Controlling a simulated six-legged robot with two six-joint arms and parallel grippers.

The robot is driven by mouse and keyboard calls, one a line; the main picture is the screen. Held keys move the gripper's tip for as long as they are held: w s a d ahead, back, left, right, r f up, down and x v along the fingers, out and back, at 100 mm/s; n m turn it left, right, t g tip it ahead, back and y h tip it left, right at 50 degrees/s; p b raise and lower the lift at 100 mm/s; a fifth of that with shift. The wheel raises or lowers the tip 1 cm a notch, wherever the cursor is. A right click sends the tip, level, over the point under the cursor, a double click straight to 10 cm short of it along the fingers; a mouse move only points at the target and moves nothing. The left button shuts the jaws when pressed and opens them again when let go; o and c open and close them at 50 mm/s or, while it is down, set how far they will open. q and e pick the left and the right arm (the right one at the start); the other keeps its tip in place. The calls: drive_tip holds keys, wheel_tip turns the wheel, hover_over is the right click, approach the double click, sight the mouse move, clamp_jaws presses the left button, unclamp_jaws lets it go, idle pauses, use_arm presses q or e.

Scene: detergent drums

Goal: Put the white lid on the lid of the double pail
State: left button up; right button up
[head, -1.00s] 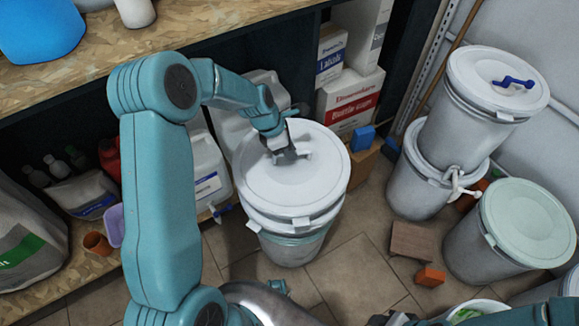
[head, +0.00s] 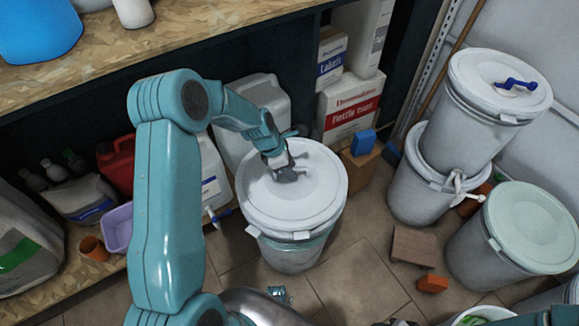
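The white lid (head: 315,200) is a round disc over the pail (head: 290,262) at the centre of the head view. My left gripper (head: 285,173) reaches down to the lid's raised grip and appears shut on it; the fingertips are partly hidden. The lid looks level and very close to the pail top; I cannot tell whether it touches fully. At the right stand two stacked white pails (head: 462,120), the upper one tilted; its lid (head: 480,70) has a blue handle. Only a bit of my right arm shows at the lower right edge; its gripper cannot be made out clearly.
A grey pail with a pale green lid (head: 530,225) stands at the right. A brown block (head: 413,247) and an orange block (head: 432,283) lie on the tiled floor. A shelf (head: 150,60) with jugs and boxes runs behind the central pail.

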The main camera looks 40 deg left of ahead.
use_arm(q)
drive_tip(key=shift+r, duration=0.1)
drive_tip(key=shift+a+r, duration=0.15)
drive_tip(key=shift+r, duration=0.2)
drive_tip(key=p+v, duration=0.2)
drive_tip(key=v, duration=0.9)
drive_tip(key=shift+p, duration=0.35)
drive_tip(key=shift+s+r, duration=0.1)
drive_tip(key=shift+s, duration=0.1)
